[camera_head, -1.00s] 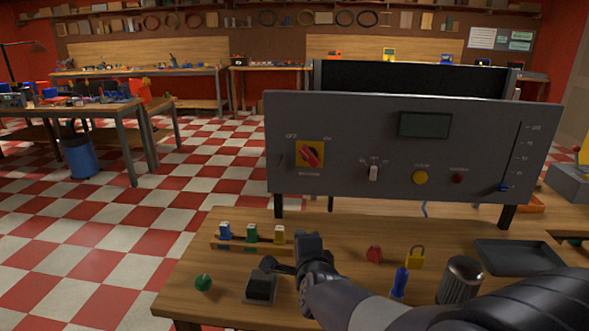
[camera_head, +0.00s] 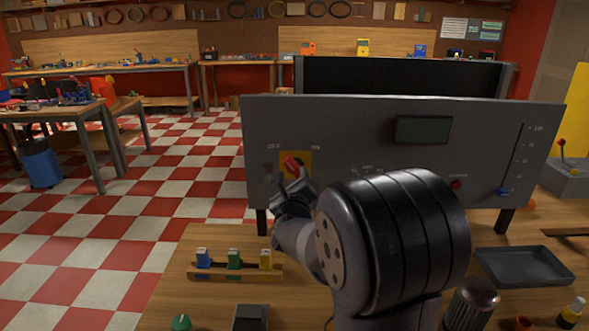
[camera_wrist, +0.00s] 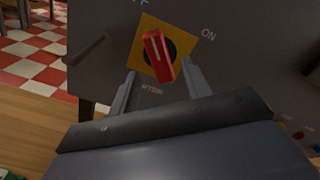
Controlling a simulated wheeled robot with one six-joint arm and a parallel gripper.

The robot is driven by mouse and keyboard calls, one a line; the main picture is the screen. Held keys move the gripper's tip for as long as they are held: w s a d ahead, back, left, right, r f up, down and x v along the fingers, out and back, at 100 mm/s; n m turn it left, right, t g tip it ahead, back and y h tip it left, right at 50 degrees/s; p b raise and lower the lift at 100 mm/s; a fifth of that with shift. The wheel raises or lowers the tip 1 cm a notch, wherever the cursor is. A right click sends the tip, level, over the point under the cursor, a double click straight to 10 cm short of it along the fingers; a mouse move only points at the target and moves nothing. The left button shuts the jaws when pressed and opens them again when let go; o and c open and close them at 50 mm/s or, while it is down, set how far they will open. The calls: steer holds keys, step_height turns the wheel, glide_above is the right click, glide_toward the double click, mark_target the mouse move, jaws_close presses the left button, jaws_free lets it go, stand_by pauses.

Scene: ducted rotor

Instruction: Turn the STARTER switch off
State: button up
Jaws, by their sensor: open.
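A red rotary knob (camera_head: 292,164) sits on a yellow plate on the grey panel (camera_head: 340,125). In the wrist view the knob (camera_wrist: 158,57) has a white line toward its upper end, leaning to the OFF side; ON is printed at upper right. The label under the plate is partly hidden, so I cannot read it fully. My gripper (camera_wrist: 160,82) is open, one finger on each side of the knob's lower end, with gaps showing. In the head view my gripper (camera_head: 290,193) is in front of the plate's lower part. My arm hides the panel's middle controls.
A red button (camera_head: 456,184), a slider (camera_head: 502,191) and a display (camera_head: 423,130) are on the panel's right half. A rack with coloured blocks (camera_head: 234,271), a dark tray (camera_head: 525,266) and a metal cylinder (camera_head: 470,305) stand on the bench below.

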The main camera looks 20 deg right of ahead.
mark_target(295, 171)
steer(key=shift+p+x, duration=0.5)
steer(key=shift+x, duration=1.9)
steer(key=shift+c, duration=0.2)
steer(key=c, duration=0.9)
steer(key=shift+f+n+b, duration=0.15)
steer(key=shift+n+b, duration=0.15)
steer(key=shift+b, duration=0.45)
steer(key=shift+c, duration=0.2)
steer(key=shift+n+b, duration=0.3)
steer(key=shift+b, duration=0.05)
steer(key=o, duration=1)
